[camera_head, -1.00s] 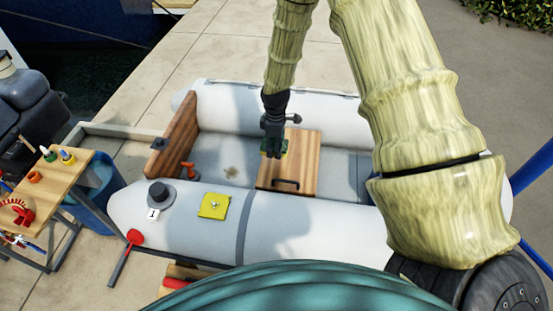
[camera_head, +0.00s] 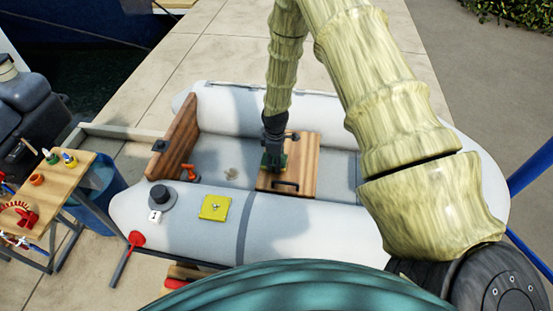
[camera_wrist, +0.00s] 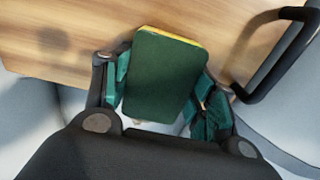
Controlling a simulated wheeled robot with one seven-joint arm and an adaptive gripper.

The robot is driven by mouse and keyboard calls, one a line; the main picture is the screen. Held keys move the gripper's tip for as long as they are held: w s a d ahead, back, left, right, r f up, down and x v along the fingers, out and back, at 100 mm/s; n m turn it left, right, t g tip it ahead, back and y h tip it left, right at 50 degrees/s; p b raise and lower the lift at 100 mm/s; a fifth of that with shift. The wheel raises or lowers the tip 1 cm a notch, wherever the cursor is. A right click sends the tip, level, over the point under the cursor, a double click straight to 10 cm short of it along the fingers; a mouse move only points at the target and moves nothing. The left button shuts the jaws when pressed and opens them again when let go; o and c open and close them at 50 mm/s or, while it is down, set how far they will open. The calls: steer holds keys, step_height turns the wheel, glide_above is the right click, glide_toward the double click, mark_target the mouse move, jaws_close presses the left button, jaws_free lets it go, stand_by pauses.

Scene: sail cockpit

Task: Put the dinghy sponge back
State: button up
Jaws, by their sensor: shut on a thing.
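The dinghy sponge (camera_wrist: 160,75) is a block with a dark green face and a yellow edge. My gripper (camera_wrist: 163,88) is shut on it, with a teal-padded finger against each side. In the head view my gripper (camera_head: 273,160) is over the wooden seat board (camera_head: 297,170) inside the grey dinghy, and the green of the sponge barely shows between the fingers. The seat board also lies behind the sponge in the wrist view (camera_wrist: 60,40). I cannot tell whether the sponge touches the board.
The board has a black handle (camera_head: 286,186). A yellow patch (camera_head: 215,207) and a black round valve (camera_head: 160,198) are on the near tube (camera_head: 300,225). An orange item (camera_head: 188,172) lies by the wooden transom (camera_head: 176,135). A small work table (camera_head: 62,185) stands at left.

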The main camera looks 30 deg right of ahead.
steer(key=shift+f, duration=0.15)
steer(key=o, duration=1.1)
steer(key=shift+o, duration=0.2)
step_height(320, 180, up, 12)
steer(key=b, duration=0.2)
steer(key=shift+r, duration=0.2)
